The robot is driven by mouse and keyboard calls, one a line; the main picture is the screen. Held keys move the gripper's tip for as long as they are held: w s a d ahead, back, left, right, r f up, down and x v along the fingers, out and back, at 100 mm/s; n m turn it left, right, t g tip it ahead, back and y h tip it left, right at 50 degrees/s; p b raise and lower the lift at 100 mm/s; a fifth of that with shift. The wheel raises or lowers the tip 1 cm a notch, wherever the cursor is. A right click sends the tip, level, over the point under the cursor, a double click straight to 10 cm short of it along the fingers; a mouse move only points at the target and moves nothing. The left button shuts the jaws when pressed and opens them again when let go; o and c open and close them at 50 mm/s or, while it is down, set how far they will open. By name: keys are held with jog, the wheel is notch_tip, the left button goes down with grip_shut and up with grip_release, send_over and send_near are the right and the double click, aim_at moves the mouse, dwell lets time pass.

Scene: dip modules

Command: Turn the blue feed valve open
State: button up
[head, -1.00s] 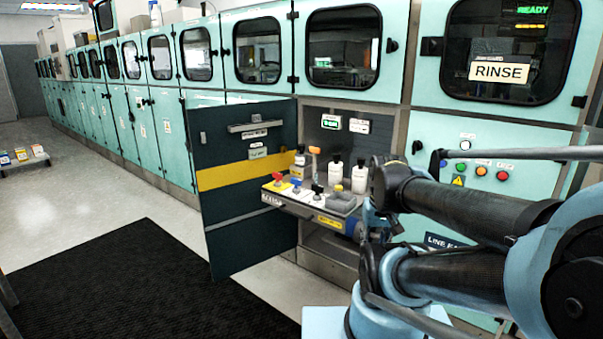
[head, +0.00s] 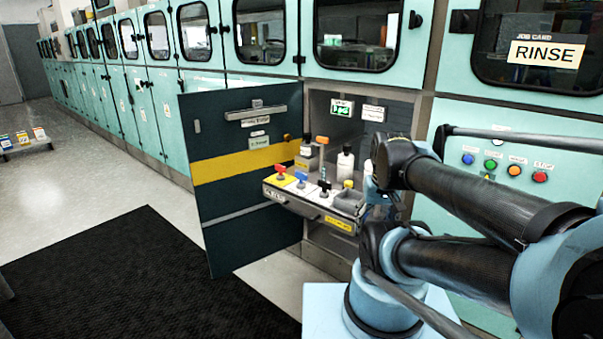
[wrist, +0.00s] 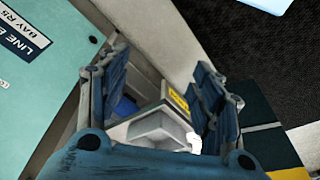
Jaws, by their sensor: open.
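The blue feed valve (head: 301,176) is a small blue handle on a white block, on the pulled-out shelf (head: 310,208) of the open cabinet. A red handle (head: 281,170) stands to its left and a black one (head: 325,186) to its right. My gripper (wrist: 165,88) is open, with its two blue fingers spread and nothing held between them. In the head view my own arm largely hides it, right of the shelf. In the wrist view it points down towards a grey tray with a yellow label (wrist: 177,99).
The dark cabinet door (head: 235,210) stands open left of the shelf. White bottles (head: 345,162) and an orange-topped item (head: 322,140) stand on or behind the shelf. A grey bin (head: 349,200) is at its right end. A black mat (head: 140,275) covers the clear floor.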

jog(key=w+a+r+m, duration=0.2)
jog(key=w+a+r, duration=0.1)
jog(key=w+r, duration=0.55)
notch_tip(320, 180, up, 9)
jog(key=m+g, duration=0.2)
jog(key=m, duration=0.4)
send_over(302, 173)
notch_tip(302, 173, down, 17)
jog(key=shift+w+a+f, duration=0.1)
jog(key=shift+a, duration=0.05)
jog(key=c, duration=1)
jog(key=shift+c, duration=0.2)
